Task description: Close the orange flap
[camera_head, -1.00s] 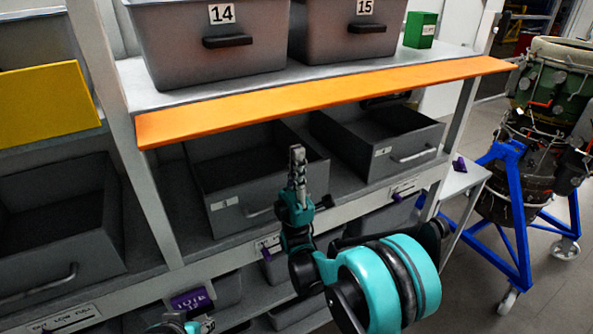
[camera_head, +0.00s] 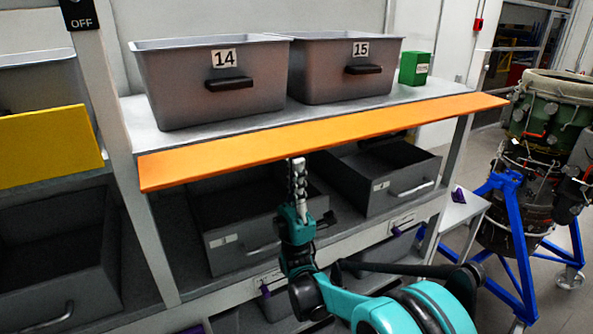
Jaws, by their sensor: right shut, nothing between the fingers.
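The orange flap (camera_head: 330,138) is a long board along the front edge of the shelf, standing out over the lower compartment. My right gripper (camera_head: 297,165) is shut and empty, pointing up, with its fingertips just below or at the flap's lower edge near its middle. I cannot tell whether they touch it. My left gripper is not in view.
Grey bins 14 (camera_head: 185,90) and 15 (camera_head: 328,85) and a green box (camera_head: 414,69) stand on the shelf above. Two open grey drawers (camera_head: 225,250) (camera_head: 400,190) are below the flap. A yellow flap (camera_head: 45,145) is at left, a blue turbine stand (camera_head: 500,265) at right.

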